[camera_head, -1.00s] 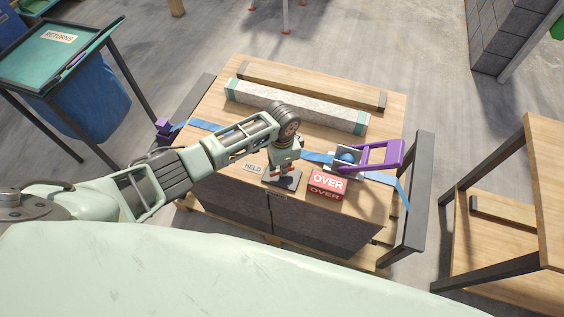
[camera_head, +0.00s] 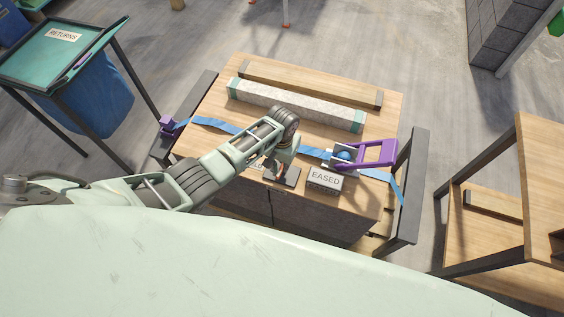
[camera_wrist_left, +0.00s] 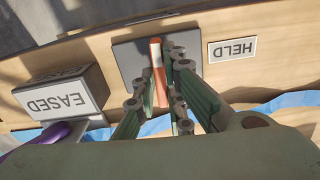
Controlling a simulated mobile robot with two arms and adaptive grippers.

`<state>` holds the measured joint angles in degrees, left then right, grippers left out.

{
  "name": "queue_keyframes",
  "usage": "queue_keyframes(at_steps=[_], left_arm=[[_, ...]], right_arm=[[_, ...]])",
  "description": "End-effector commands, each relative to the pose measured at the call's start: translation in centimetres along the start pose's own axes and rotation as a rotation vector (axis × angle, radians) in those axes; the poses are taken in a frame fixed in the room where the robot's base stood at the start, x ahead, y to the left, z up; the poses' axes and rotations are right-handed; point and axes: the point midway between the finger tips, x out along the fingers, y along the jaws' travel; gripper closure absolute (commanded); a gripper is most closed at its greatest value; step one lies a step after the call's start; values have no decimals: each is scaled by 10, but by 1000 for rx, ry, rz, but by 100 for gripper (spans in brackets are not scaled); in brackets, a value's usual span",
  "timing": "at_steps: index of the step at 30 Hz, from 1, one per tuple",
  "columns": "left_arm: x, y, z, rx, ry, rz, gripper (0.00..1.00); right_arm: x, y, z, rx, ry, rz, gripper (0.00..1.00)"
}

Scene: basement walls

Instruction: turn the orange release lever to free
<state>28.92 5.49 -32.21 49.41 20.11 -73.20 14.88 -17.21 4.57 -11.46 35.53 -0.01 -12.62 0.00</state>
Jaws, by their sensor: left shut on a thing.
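The orange release lever (camera_wrist_left: 158,72) stands on a dark plate (camera_wrist_left: 127,57) on the wooden top. My left gripper (camera_wrist_left: 157,82) is shut on the lever, with one finger on each side of it. In the head view my left gripper (camera_head: 278,167) reaches down over the plate (camera_head: 289,180) and hides most of the lever. A display block (camera_head: 325,179) to the right of the plate reads EASED, also in the wrist view (camera_wrist_left: 62,98). A HELD label (camera_wrist_left: 232,49) lies on the other side of the plate. My right gripper is not in view.
A blue strap (camera_head: 212,124) crosses the top to a purple ratchet (camera_head: 375,153) at the right. A speckled beam (camera_head: 300,105) and a wooden beam (camera_head: 312,84) lie behind. A RETURNS bin (camera_head: 95,101) stands left, a wooden rack (camera_head: 540,160) right.

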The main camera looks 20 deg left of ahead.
Motion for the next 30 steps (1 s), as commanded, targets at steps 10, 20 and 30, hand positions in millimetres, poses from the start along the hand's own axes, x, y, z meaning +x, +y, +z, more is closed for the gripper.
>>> queue_keyframes(at_steps=[10,20,30], left_arm=[[-1,0,-1,-82,3,0,100],[-1,0,-1,-89,3,1,100],[0,0,-1,-87,2,1,71]], right_arm=[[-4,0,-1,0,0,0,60],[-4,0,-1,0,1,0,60],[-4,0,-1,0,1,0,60]])
